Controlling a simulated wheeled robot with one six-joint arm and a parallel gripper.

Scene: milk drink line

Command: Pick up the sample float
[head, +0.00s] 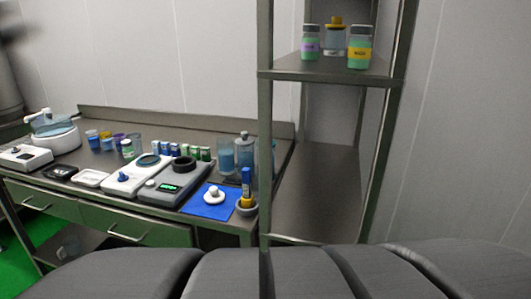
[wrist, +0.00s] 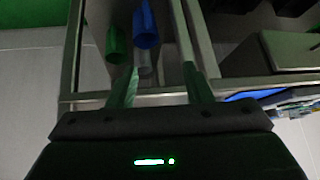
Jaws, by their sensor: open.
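I cannot tell for sure which thing is the sample float. A small white piece with a round knob (head: 213,195) sits on a blue mat (head: 196,209) at the bench's right front. Beside it a blue and yellow upright piece (head: 247,184) stands in a small grey cup (head: 246,209). My gripper (wrist: 162,84) shows in the wrist view, its two fingers spread with nothing seen held. In that view, a green cylinder (wrist: 116,40) and a blue cylinder (wrist: 146,25) appear above the left finger. My gripper is not seen in the head view.
A steel rack (head: 330,75) stands right of the bench, with jars (head: 360,54) on its upper shelf and a bare lower shelf (head: 318,195). Scales (head: 178,184), small bottles (head: 181,152) and tall clear vessels (head: 226,152) crowd the bench around the mat.

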